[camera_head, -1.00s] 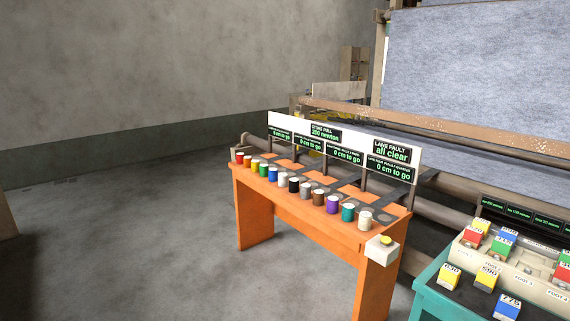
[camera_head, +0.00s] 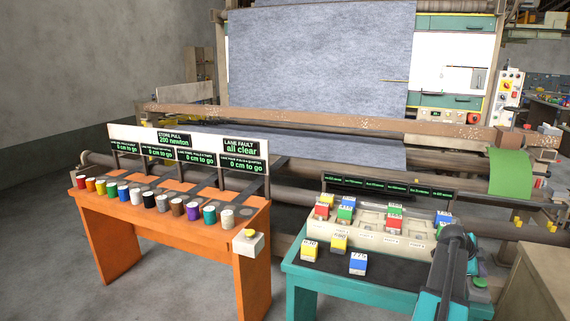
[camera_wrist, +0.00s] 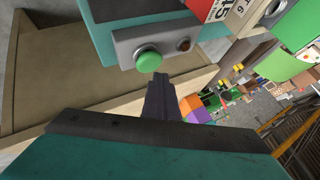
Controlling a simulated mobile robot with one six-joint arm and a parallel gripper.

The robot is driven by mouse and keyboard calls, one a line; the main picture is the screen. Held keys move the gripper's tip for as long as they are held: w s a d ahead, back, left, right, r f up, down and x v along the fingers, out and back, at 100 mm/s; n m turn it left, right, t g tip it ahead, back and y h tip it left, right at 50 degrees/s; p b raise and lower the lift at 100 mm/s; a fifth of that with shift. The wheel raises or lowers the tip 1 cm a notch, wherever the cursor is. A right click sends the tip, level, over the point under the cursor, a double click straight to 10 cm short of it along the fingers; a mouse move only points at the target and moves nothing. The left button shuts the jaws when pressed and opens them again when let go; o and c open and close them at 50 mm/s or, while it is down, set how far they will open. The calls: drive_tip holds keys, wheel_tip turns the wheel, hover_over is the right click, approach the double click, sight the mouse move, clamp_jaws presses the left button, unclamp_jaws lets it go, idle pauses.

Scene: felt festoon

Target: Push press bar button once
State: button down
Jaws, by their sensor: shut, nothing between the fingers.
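A green round button (camera_wrist: 148,59) sits on a grey box in the wrist view, with a small brown round part (camera_wrist: 183,45) beside it. In the head view a green button (camera_head: 480,283) shows at the right end of the teal table (camera_head: 300,271), partly beside my dark and teal arm. My gripper (camera_wrist: 158,80) is shut and empty. In the wrist view its tips appear just below and right of the green button; I cannot tell the gap. A yellow button (camera_head: 249,233) on a white box is at the orange bench's right corner.
The orange bench (camera_head: 180,226) holds a row of coloured cylinders and green-lettered signs. Numbered blocks, including a blue one (camera_head: 357,263), stand on the teal table and its pale rack. A beige cabinet (camera_head: 535,285) is at the right. Rollers and grey felt (camera_head: 320,60) are behind.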

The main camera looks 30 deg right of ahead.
drive_tip(key=shift+r, duration=1.25)
